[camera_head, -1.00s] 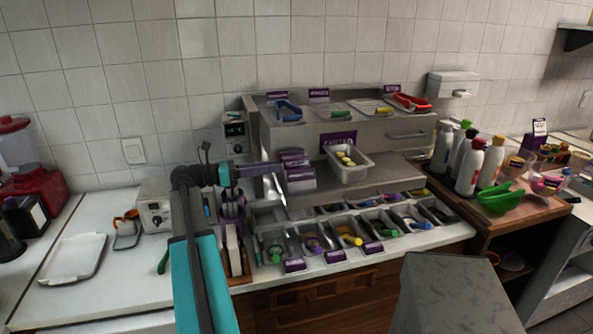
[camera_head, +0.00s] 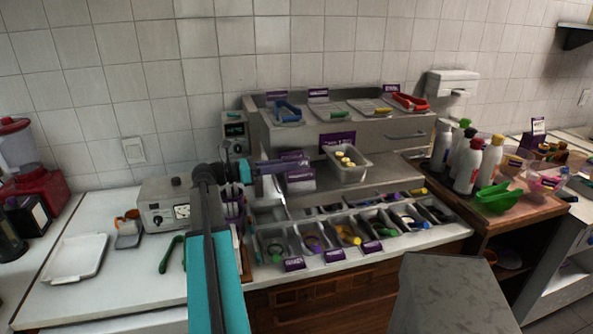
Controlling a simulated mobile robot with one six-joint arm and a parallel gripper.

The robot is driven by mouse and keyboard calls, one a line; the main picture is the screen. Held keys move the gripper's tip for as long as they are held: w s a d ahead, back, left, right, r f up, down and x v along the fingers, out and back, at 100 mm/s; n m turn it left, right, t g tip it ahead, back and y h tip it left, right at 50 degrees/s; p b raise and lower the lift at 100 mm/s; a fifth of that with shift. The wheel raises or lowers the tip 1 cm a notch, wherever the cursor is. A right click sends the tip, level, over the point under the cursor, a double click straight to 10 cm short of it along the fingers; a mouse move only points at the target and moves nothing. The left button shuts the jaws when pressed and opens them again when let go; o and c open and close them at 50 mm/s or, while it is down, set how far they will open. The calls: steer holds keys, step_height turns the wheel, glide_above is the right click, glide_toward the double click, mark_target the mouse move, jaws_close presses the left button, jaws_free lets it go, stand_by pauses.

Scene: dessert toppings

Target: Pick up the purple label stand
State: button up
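Several purple label stands show. Two stand one before the other on the left part of the counter step: a rear one (camera_head: 294,156) and a front one (camera_head: 300,175) with a pale lower face. A larger purple sign (camera_head: 338,139) stands behind the metal tray of yellow pieces. Another purple label stand (camera_head: 538,127) is on the right side table. My arm reaches up from the bottom and bends right. My gripper (camera_head: 283,166) appears at the left of the two step stands, overlapping them in view. Its fingers are too small and dark to tell open from shut.
A metal tray (camera_head: 347,165) sits right of the step stands. Topping bins (camera_head: 350,235) with coloured spoons fill the lower front. Tongs and trays lie on the upper shelf (camera_head: 345,118).

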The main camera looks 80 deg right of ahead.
mark_target(304, 162)
steer(key=shift+x, duration=1.45)
jaws_close()
